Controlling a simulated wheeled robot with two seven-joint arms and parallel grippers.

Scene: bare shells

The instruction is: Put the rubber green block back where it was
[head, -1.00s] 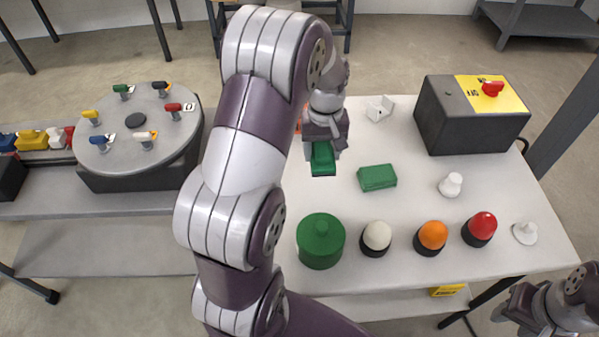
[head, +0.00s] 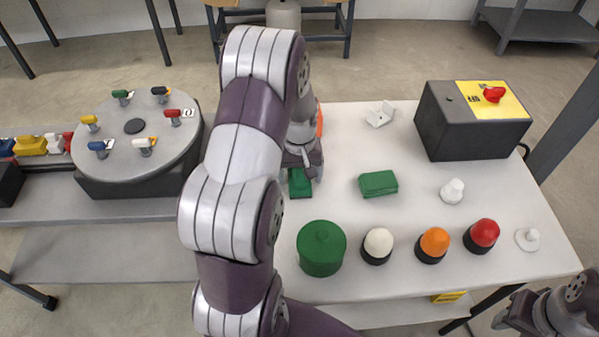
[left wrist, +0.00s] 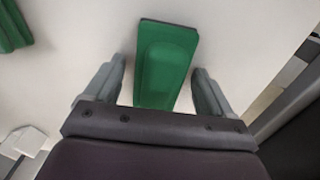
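One green block (head: 300,182) lies on the white table under my left gripper (head: 303,168). In the left wrist view this block (left wrist: 165,65) has a raised, narrower top. It sits between the two fingers of my left gripper (left wrist: 160,85), with a gap on each side, so the gripper is open around it. A second green block (head: 378,183) lies to the right on the table; part of it shows in the left wrist view (left wrist: 12,28). I cannot tell by sight which is rubber. My right gripper (head: 508,308) is at the lower right, its fingers unclear.
A green round container (head: 321,248) and white (head: 377,245), orange (head: 433,244) and red (head: 482,235) domes line the near edge. A black box with a red knob (head: 472,125) stands at back right. A white bracket (head: 380,114) lies behind. A turntable (head: 135,130) is at left.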

